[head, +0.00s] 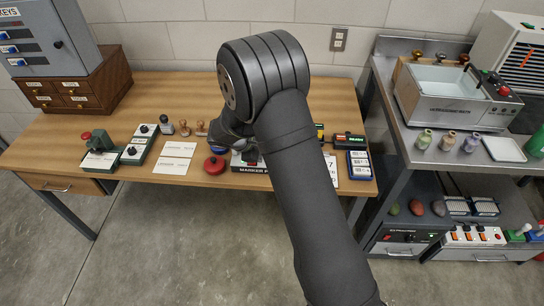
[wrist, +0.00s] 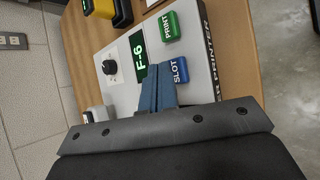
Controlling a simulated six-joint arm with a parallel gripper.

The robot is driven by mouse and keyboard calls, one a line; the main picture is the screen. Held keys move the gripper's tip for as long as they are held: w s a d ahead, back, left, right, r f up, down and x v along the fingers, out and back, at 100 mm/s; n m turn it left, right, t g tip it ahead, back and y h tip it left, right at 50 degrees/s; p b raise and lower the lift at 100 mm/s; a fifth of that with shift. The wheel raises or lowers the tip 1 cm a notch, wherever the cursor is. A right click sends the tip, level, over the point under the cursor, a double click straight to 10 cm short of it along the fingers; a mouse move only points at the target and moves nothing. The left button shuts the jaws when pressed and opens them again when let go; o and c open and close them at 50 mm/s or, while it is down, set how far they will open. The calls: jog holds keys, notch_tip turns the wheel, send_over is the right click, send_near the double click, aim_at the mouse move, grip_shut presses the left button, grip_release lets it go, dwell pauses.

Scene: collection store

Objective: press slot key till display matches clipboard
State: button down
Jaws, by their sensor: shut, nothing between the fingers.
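The marker printer (wrist: 205,50) fills much of the wrist view, tilted in the picture. Its dark display (wrist: 139,64) reads "F-6" in green. The blue SLOT key (wrist: 180,71) and green PRINT key (wrist: 169,27) sit beside the display, and a black knob (wrist: 111,68) is on its other side. My gripper (wrist: 160,70) is shut and empty, its blue fingertips close beside the SLOT key; I cannot tell whether they touch it. In the head view my arm hides most of the printer (head: 238,163). A white sheet (head: 331,168), perhaps the clipboard, shows a "7"; the rest is hidden.
A steel bench (head: 400,150) adjoins at right. The back middle of the table is clear.

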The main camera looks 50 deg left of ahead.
jog(key=shift+f, duration=0.15)
jog(key=shift+f, duration=0.3)
jog(key=shift+f, duration=0.45)
dwell(0.5)
jog(key=shift+r, duration=0.9)
jog(key=shift+r, duration=2.5)
jog(key=shift+r, duration=1.8)
